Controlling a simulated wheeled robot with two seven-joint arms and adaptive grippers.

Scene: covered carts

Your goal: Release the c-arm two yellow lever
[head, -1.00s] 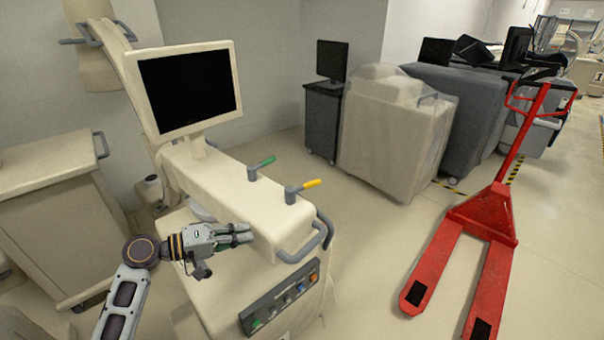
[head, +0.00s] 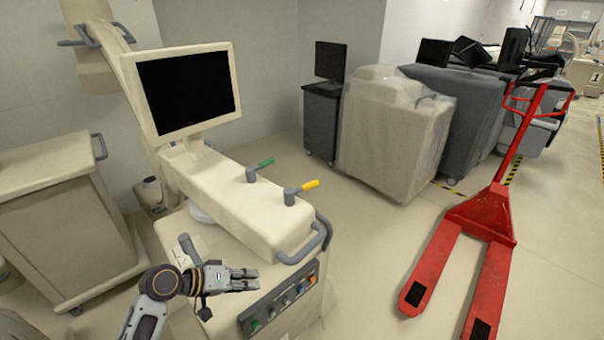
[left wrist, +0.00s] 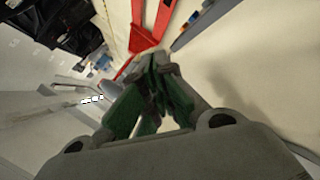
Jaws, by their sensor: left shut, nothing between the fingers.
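The c-arm cart (head: 240,205) is a cream machine with a screen on an arm. Its yellow lever (head: 308,186) sits on a grey pivot near the front right of the top, pointing right. A green lever (head: 265,163) stands behind it, also pointing right. My left gripper (head: 257,279) is shut and empty, in front of the cart's body, below the top and to the left of the button panel, well apart from the yellow lever. Its closed fingers (left wrist: 150,97) show in the left wrist view. My right gripper is not seen.
A grey handle (head: 312,245) juts from the cart's front end, above a button panel (head: 283,300). A red pallet jack (head: 485,215) stands on the right. Covered carts (head: 395,130) stand behind. A cream cabinet (head: 65,215) is on the left.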

